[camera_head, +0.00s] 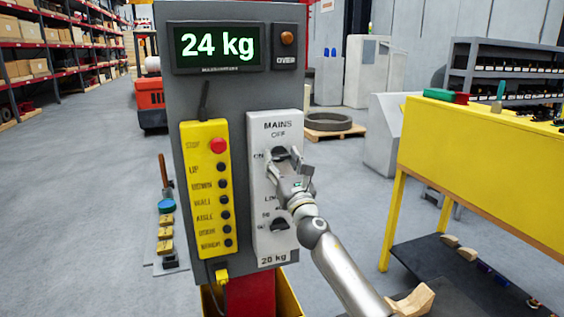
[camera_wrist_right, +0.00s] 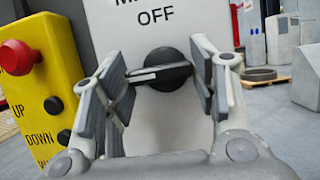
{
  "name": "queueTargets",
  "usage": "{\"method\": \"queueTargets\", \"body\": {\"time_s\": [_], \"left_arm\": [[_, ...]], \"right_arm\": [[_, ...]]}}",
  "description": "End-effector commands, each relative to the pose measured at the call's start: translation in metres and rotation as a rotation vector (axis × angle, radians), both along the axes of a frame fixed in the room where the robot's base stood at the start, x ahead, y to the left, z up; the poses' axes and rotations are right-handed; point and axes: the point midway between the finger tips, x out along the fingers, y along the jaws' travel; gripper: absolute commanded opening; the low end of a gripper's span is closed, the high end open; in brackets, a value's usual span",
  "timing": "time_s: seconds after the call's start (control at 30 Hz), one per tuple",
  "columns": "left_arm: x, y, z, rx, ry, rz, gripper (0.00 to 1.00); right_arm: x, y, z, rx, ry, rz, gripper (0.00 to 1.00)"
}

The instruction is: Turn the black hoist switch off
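The black hoist switch (camera_head: 281,153) is the upper rotary knob on the white panel (camera_head: 262,190), under the words MAINS and OFF. ON is printed to its left. In the right wrist view the knob (camera_wrist_right: 168,70) shows between the fingers, its grip bar lying about level, across the picture. My right gripper (camera_head: 291,178) is in front of the knob and partly covers it in the head view. Its fingers (camera_wrist_right: 160,88) are spread, one on each side of the knob, with gaps visible. Whether they touch it is unclear. My left gripper is not in view.
A second black knob (camera_head: 279,225) sits lower on the white panel. A yellow button box (camera_head: 207,190) with a red stop button (camera_head: 218,145) is close on the left. The display (camera_head: 217,46) above reads 24 kg. A yellow table (camera_head: 480,150) stands at the right.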

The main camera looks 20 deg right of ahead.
Motion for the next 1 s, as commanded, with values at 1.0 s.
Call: {"method": "queueTargets", "body": {"time_s": [1.0], "left_arm": [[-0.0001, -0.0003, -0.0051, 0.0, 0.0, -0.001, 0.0]], "right_arm": [[-0.0003, 0.0031, 0.0035, 0.551, 0.017, 0.002, 0.3]]}}
